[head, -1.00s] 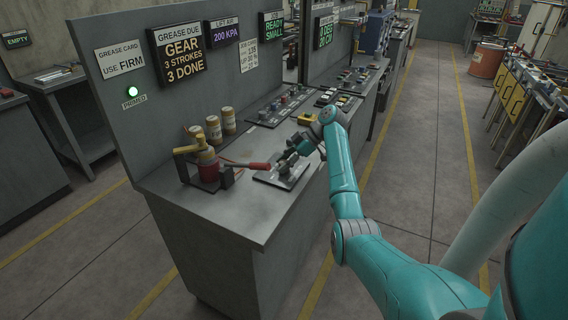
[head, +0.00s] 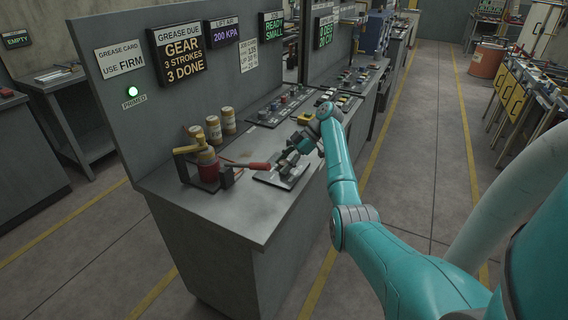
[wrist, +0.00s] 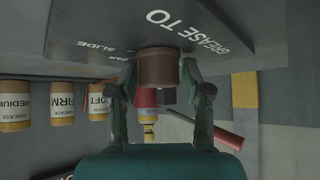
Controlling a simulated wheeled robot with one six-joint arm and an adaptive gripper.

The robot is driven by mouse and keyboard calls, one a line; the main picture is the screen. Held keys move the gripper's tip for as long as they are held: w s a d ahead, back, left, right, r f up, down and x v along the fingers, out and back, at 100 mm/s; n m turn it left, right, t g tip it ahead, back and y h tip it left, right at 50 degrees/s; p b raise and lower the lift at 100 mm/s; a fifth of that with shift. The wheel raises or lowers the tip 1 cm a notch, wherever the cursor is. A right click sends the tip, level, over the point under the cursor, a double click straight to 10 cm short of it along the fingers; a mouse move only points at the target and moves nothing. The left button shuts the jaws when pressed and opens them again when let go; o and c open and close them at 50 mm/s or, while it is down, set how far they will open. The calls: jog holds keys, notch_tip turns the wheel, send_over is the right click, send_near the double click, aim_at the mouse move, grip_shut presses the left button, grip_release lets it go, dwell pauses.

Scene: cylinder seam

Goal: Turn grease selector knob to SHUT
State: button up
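The grease selector knob (wrist: 158,68) is a brown round knob with a dark block on it, on a dark plate (wrist: 95,30) lettered "GREASE TO" and "SLIDE". In the wrist view my gripper (wrist: 158,78) has one finger on each side of the knob, and both fingertips appear to touch it. In the head view my gripper (head: 287,162) is over the selector plate (head: 268,178) on the bench and hides the knob. The SHUT mark and the knob's pointing direction cannot be made out.
A grease pump (head: 207,168) with a red handle (head: 256,166) stands left of the plate, close to my gripper. Grease cans (head: 214,130) stand behind it. A button panel (head: 282,105) lies farther back. The bench front (head: 220,215) is clear.

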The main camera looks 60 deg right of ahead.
jog(key=shift+o, duration=0.5)
